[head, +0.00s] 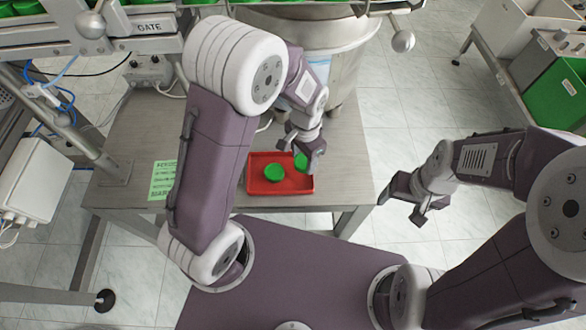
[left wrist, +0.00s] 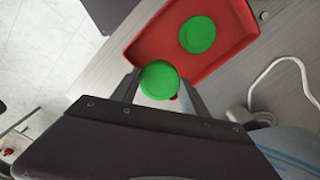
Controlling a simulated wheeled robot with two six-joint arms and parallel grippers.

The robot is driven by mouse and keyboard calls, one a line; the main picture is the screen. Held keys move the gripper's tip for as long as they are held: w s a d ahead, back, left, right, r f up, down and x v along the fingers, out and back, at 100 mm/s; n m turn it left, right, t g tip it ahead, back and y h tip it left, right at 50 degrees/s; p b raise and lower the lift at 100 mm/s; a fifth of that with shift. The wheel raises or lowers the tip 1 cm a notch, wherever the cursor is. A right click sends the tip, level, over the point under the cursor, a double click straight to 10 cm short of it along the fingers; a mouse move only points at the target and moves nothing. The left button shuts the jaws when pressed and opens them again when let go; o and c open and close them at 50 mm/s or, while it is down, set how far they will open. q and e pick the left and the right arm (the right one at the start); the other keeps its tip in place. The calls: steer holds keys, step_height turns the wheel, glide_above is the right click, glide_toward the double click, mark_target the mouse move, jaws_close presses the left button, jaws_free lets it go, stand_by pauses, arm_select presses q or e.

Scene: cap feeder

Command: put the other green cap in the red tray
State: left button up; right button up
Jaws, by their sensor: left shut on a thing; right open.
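The red tray (head: 262,186) stands on the grey table below the feeder. One green cap (head: 274,173) lies in the tray, left of its middle in the head view; it also shows in the left wrist view (left wrist: 197,35). My left gripper (head: 301,151) is over the tray's back right part, shut on a second green cap (head: 301,161). In the left wrist view this held cap (left wrist: 159,80) sits between the two fingers, close to the tray's edge (left wrist: 240,15). I cannot tell its exact height above the tray. My right gripper (head: 412,206) is open and empty, to the right of the table.
The grey table (head: 225,130) carries a green note (head: 164,180) left of the tray. A large metal bowl (head: 345,40) stands behind the tray. A white cable (left wrist: 275,70) lies beside the tray.

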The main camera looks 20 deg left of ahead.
mark_target(296, 174)
arm_select(q)
steer(key=shift+s+a+f, duration=0.3)
steer(key=shift+a+f, duration=0.4)
steer(key=shift+a, duration=0.25)
step_height(296, 174, down, 4)
steer(key=shift+s+r+b, duration=0.1)
steer(key=shift+r+b, duration=0.1)
steer(key=shift+b, duration=0.35)
steer(key=shift+f, duration=0.25)
steer(key=shift+f, duration=0.1)
steer(key=o, duration=1.3)
